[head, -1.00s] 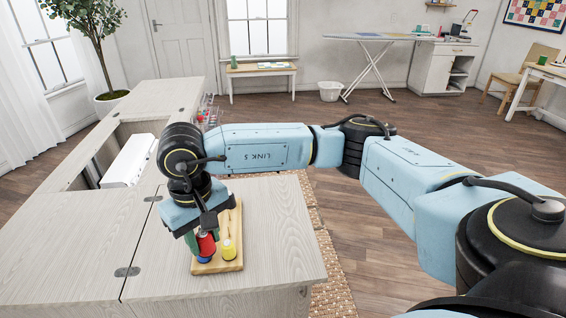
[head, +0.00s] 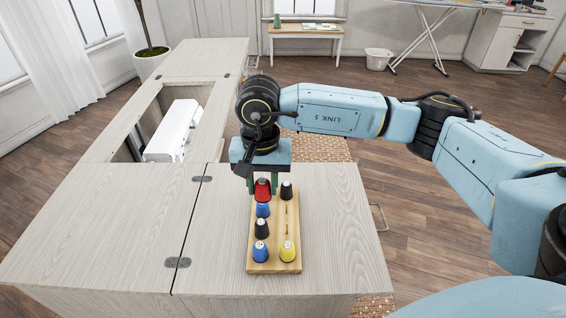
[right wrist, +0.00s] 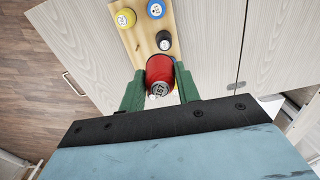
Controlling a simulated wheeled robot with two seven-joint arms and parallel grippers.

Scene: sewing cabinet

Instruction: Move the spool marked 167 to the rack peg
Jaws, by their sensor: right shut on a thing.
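My right gripper (head: 263,186) is shut on a red spool (head: 263,194) at the far left end of the wooden rack (head: 278,259). In the right wrist view the red spool (right wrist: 160,69) sits between the green fingers (right wrist: 159,76), and its end label reads 167. In the head view it overlaps the rack's far edge; I cannot tell its height above the board. A thin bare peg (head: 287,214) stands in the right row, between a black spool (head: 286,190) and a yellow spool (head: 287,251). My left gripper is out of view.
The left row holds a blue spool (head: 262,210), a black spool (head: 261,229) and another blue spool (head: 260,253). The rack stands on the cabinet top (head: 345,240), clear on both sides. A white sewing machine (head: 172,130) sits in the cabinet opening behind.

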